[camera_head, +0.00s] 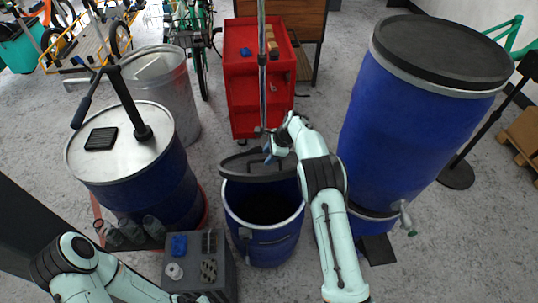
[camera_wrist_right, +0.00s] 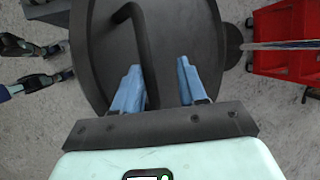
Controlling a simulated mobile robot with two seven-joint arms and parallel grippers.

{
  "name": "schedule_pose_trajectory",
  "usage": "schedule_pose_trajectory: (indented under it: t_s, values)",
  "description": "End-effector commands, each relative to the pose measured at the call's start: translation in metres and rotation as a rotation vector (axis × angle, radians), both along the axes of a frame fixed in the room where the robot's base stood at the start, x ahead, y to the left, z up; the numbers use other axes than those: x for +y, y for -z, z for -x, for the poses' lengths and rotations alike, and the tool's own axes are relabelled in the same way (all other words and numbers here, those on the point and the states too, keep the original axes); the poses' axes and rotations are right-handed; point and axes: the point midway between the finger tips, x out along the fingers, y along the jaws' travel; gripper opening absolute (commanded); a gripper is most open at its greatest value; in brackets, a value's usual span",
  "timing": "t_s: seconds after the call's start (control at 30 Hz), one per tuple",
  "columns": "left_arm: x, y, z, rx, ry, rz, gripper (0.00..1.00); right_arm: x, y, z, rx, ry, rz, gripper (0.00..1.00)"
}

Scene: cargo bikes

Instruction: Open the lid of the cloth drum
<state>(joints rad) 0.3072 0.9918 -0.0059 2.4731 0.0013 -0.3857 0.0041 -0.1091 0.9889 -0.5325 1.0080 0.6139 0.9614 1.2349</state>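The cloth drum (camera_head: 268,240) is a blue open-topped drum with a pale rim, in the middle of the head view; its dark inside shows. Its dark round lid (camera_head: 238,166) is raised and tilted at the drum's far side. In the right wrist view the lid (camera_wrist_right: 205,55) fills the middle, with a bent black handle (camera_wrist_right: 148,60). My right gripper (camera_wrist_right: 160,85) is open; the handle's bar lies between its fingers, close to the left one. In the head view my right gripper (camera_head: 272,150) is at the lid, partly hidden by its arm.
A blue drum with a pump (camera_head: 125,165) stands left, and a tall blue drum (camera_head: 400,125) stands close on the right. A grey box (camera_head: 205,245) with small items is at front left. A red cart (camera_head: 245,98) stands behind the lid, with a metal pole before it.

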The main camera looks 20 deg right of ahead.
Motion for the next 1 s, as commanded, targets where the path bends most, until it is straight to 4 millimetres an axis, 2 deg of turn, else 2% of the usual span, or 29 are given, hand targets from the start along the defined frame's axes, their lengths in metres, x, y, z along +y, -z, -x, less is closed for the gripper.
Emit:
schedule_pose_trajectory:
  t_s: [0.17,0.4,0.6,0.8,1.0]
  values:
    - [0.000,0.001,0.001,0.001,0.000,0.000,0.00,-0.007,-0.021,0.004,-0.007,0.002,0.001,0.40]
    - [0.000,0.000,0.000,0.000,0.000,0.000,0.00,-0.026,-0.070,0.018,-0.006,0.002,0.000,0.40]
    - [0.000,-0.001,-0.001,-0.001,0.000,0.000,0.00,-0.038,-0.104,0.028,-0.005,0.000,0.001,0.40]
    - [0.000,0.000,0.000,0.000,0.000,0.000,0.00,-0.044,-0.119,0.033,-0.002,0.001,0.000,0.40]
    - [0.000,0.000,0.000,0.000,0.000,0.000,0.00,-0.045,-0.121,0.034,0.000,0.000,0.001,0.40]
